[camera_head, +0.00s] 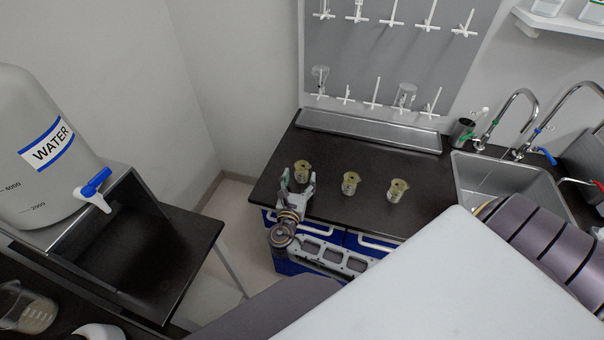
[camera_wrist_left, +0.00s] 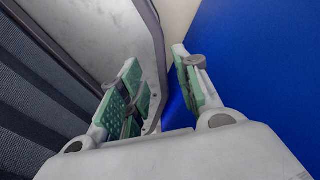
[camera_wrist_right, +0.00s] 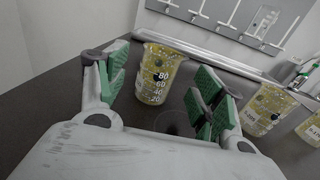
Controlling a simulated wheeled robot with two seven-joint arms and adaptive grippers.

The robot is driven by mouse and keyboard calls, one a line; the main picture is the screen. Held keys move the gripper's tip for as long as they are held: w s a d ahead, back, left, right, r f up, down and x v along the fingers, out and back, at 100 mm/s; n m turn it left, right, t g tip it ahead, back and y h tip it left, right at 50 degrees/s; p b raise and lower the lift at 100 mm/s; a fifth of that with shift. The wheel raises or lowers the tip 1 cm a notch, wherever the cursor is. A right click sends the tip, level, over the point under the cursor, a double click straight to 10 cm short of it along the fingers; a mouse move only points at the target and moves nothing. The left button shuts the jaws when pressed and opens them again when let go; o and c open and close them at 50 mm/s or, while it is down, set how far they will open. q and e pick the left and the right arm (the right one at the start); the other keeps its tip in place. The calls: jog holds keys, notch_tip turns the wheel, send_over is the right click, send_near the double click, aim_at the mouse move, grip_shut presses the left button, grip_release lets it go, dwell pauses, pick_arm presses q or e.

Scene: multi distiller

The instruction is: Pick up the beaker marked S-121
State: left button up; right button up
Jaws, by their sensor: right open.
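Three beakers with yellow-green contents stand upright in a row on the dark counter: a left one (camera_head: 302,168), a middle one (camera_head: 350,182) and a right one (camera_head: 397,189). My right gripper (camera_head: 298,181) is open at the left beaker. In the right wrist view this beaker (camera_wrist_right: 160,76) stands between and just beyond the spread fingers, its 80-60-40-20 scale facing me. No name label is readable on it. The other two beakers show at right, the nearer (camera_wrist_right: 266,108) with a small label too blurred to read. My left gripper (camera_wrist_left: 156,62) is open and empty, seen only in its wrist view.
A sink (camera_head: 505,184) is set in the counter at right. A metal trough (camera_head: 370,131) and a pegboard (camera_head: 395,60) with glassware are behind the beakers. A water tank (camera_head: 40,150) stands at left. A blue surface (camera_wrist_left: 260,70) is close beside my left gripper.

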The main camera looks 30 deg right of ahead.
aim_at(301, 174)
jog(key=shift+x, duration=2.45)
jog(key=shift+c, duration=0.4)
jog(key=c, duration=1)
jog(key=shift+r, duration=0.1)
jog(key=shift+c, duration=0.2)
notch_tip(301, 174, up, 10)
jog(key=shift+p, duration=0.4)
